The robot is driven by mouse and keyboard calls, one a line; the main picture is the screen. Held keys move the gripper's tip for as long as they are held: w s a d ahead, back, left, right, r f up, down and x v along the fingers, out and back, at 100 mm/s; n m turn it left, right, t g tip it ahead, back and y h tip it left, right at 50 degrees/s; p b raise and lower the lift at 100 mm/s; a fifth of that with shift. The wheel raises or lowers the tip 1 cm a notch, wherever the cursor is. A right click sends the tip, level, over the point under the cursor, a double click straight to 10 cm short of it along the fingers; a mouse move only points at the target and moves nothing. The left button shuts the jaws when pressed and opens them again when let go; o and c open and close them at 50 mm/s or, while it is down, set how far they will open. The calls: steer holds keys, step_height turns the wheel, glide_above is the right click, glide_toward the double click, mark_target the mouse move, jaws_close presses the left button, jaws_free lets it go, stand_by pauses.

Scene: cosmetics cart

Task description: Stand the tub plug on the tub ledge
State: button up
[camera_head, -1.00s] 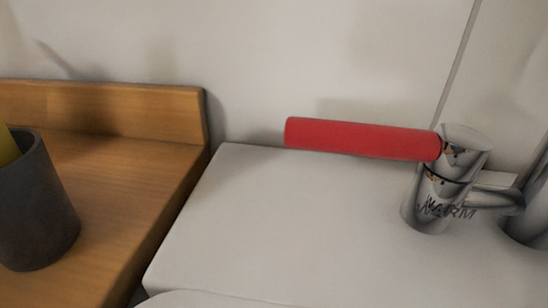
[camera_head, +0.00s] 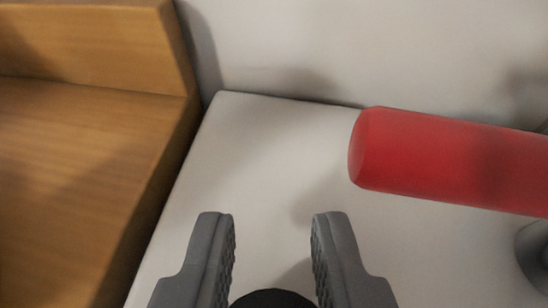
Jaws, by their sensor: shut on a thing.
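My gripper (camera_head: 275,224) comes in from the bottom of the view, its two grey fingers spread apart around a dark round thing. That dark thing is the tub plug (camera_head: 274,300), held between the fingers. Only its black rounded top edge shows at the bottom of the frame, and the rest is cut off. The white tub ledge (camera_head: 262,145) lies below and beyond the fingertips. I cannot tell whether the plug touches the ledge.
A thick red tap handle (camera_head: 450,160) reaches over the ledge on the right, beyond my right finger. Part of the chrome tap (camera_head: 535,250) shows at the right edge. A wooden shelf (camera_head: 80,170) borders the ledge on the left. A pale wall stands behind.

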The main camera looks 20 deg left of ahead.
steer(key=shift+w+a, duration=0.25)
steer(key=shift+w, duration=0.25)
steer(key=shift+w+a, duration=0.25)
steer(key=shift+w, duration=0.25)
steer(key=shift+f+b, duration=0.35)
steer(key=shift+f, duration=0.05)
steer(key=o, duration=1)
steer(key=shift+d+r, duration=0.1)
steer(key=shift+p+v, duration=0.8)
steer(key=shift+v, duration=5.2)
